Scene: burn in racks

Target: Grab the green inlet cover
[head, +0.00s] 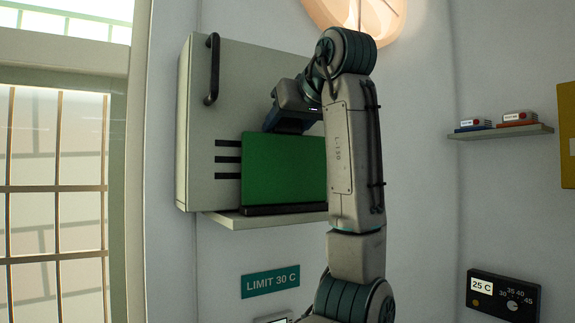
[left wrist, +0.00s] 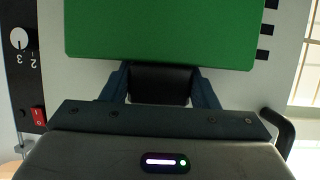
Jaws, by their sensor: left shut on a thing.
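The green inlet cover (head: 270,165) is a flat upright green panel in front of the grey cabinet's face, its lower edge at a black strip on a small shelf. In the left wrist view the cover (left wrist: 160,35) fills the top. My left gripper (head: 289,124) is at the cover's top edge; my own arm hides the cover's right part. In the left wrist view its two fingers (left wrist: 161,84) are shut on a black grip piece at the cover's edge. My right gripper is not in view.
The grey cabinet (head: 225,95) has a black handle (head: 212,68) and dark slots beside the cover. The shelf (head: 230,219) juts out below. At the right are a wall shelf (head: 500,132) with small boxes and a dial panel (head: 503,295). A barred window is at the left.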

